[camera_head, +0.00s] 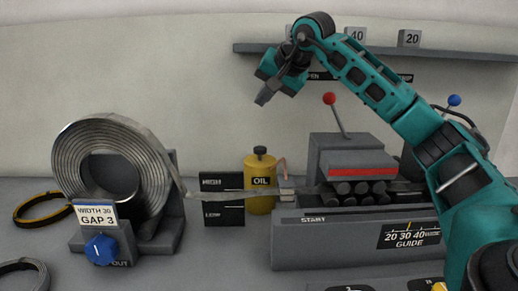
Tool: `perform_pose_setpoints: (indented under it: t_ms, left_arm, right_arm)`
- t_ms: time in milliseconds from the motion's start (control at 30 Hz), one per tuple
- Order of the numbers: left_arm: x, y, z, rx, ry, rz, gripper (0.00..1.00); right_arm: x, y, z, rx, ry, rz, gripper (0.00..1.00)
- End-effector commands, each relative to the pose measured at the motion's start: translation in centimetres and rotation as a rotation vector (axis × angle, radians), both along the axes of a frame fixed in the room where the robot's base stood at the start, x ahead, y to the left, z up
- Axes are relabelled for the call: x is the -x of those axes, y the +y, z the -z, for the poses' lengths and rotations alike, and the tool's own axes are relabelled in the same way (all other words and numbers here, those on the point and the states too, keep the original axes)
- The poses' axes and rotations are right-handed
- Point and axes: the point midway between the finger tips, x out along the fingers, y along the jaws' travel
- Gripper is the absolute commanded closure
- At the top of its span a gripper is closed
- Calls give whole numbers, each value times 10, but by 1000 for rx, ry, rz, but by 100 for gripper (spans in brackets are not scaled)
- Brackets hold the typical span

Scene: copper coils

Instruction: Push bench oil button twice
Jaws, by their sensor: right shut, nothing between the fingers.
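A yellow oil can (259,192) labelled OIL stands upright on the bench, behind the metal strip. Its black button (260,151) is on top. My right gripper (262,98) is shut and empty. It shows above the oil can's button, clearly apart from it in the picture, with its fingers pointing down and to the left. My left gripper is not in view.
A metal coil (69,161) on a grey stand is at the left, its strip running right to a grey roller machine (345,251). A red-knobbed lever (330,99) rises right of the can. A shelf (262,48) crosses the wall behind my right arm.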

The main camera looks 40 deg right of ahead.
Motion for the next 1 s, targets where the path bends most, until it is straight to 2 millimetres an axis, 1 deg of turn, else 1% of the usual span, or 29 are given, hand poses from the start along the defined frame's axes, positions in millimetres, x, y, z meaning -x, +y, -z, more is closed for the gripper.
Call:
perform_pose_setpoints:
  t_ms: [167,267,500,667,800,1000]
  left_arm:
    - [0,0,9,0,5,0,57]
    - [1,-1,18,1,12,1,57]
    - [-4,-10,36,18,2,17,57]
    - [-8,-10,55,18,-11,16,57]
    - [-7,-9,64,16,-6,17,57]
    - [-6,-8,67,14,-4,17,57]
  right_arm:
    - [0,1,9,-1,0,-1,100]
    - [0,1,18,-2,1,-2,100]
    - [0,1,48,-2,1,-2,100]
    - [0,1,69,-1,-1,-2,100]
    - [0,1,82,-2,1,-1,100]
    - [0,1,89,-2,1,-1,100]
